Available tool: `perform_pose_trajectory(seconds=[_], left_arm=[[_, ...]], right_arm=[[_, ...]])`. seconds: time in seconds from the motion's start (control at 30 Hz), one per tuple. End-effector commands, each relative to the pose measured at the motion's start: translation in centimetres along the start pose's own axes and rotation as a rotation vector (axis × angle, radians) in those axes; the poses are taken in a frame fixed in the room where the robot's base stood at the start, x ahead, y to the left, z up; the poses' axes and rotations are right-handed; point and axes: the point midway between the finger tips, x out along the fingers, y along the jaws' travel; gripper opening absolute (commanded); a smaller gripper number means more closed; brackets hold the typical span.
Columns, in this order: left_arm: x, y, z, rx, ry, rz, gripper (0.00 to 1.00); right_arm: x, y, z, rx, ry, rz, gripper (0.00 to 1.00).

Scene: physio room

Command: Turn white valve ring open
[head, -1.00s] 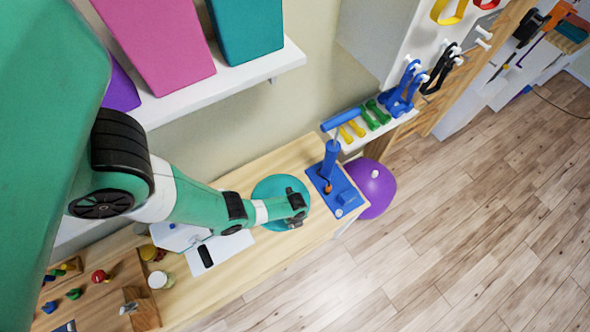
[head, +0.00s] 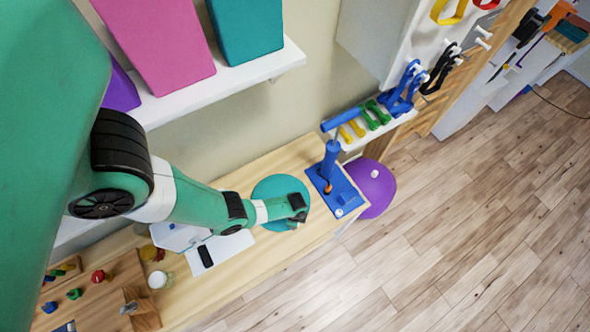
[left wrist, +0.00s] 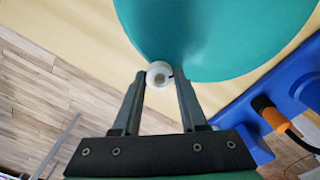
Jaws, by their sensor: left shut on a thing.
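The white valve ring (left wrist: 158,73) shows in the left wrist view at the rim of a teal round cushion (left wrist: 230,35). My left gripper (left wrist: 159,82) has a fingertip on each side of the ring and is shut on it. In the head view the teal cushion (head: 272,190) lies on the wooden table, and my left gripper (head: 298,208) is at its right part. The ring is hidden behind the gripper there. My right gripper is in neither view.
A blue pump (head: 335,185) stands on the table just right of the cushion; its orange-tipped hose fitting (left wrist: 265,105) is close to the gripper. A purple ball (head: 372,188) sits beyond the table edge. A dark phone-like item (head: 205,256) and a wooden board (head: 110,290) lie to the left.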

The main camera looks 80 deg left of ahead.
Motion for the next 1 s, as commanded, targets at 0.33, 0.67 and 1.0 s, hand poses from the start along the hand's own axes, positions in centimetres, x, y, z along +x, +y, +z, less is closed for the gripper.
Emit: perform_pose_trajectory(seconds=[0.33, 0.67, 1.0], left_arm=[[0.02, -0.01, 0.0, -0.15, 0.0, 0.0, 0.0], [0.02, -0.01, 0.0, -0.176, 0.0, 0.0, 0.0], [0.02, -0.01, 0.01, -0.174, 0.0, 0.0, 0.65]], right_arm=[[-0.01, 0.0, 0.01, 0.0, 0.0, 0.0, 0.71], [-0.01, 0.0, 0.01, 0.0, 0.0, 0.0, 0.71], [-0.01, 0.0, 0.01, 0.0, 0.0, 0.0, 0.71]])
